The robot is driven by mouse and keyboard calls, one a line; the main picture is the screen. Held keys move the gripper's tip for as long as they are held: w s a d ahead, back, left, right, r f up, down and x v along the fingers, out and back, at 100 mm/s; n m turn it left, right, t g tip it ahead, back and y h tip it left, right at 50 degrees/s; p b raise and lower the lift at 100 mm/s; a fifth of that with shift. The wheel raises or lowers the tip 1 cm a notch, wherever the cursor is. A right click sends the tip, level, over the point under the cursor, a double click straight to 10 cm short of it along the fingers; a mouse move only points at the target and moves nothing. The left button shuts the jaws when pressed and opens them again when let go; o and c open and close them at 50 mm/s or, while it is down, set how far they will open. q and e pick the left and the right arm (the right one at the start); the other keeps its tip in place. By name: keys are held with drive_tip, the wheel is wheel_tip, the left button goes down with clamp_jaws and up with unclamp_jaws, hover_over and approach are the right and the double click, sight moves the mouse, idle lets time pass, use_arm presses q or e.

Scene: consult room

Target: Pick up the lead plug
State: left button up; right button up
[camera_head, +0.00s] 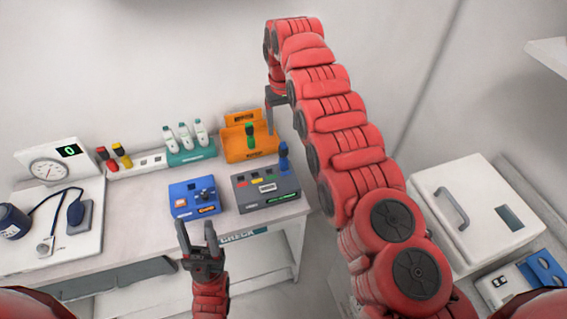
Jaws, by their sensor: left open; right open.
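Several plug-like pieces stand on the bench, and I cannot tell which is the lead plug. A green plug (250,137) stands upright in an orange holder (236,151). A blue plug (283,153) stands on the back right of a grey box (258,189) with coloured buttons. A red plug (106,158) and a yellow plug (121,155) stand in a white rack at the left. My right gripper (271,128) is beside the orange holder, right of the green plug; it is open, its fingers partly hidden. My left gripper (198,226) is open and empty before the bench's front edge.
A blue box (194,199) sits left of the grey box. Bottles stand in a teal rack (190,154) behind it. A white cabinet (470,215) stands at right.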

drive_tip(key=b, duration=0.8)
approach(284, 161)
drive_tip(key=f, duration=0.3)
drive_tip(key=w+f, duration=0.1)
drive_tip(key=f, duration=0.1)
drive_tip(key=shift+a+f, duration=0.15)
drive_tip(key=shift+a, duration=0.1)
drive_tip(key=shift+w+f, duration=0.1)
drive_tip(key=shift+f, duration=0.15)
drive_tip(key=shift+d+f+p, duration=0.1)
drive_tip(key=shift+p, duration=0.35)
drive_tip(key=shift+f+p, duration=0.45)
drive_tip(key=shift+f, duration=0.05)
wheel_tip(284, 161, down, 3)
drive_tip(key=shift+f+p, duration=0.15)
drive_tip(key=shift+p, duration=0.75)
drive_tip(key=shift+f, duration=0.3)
clamp_jaws()
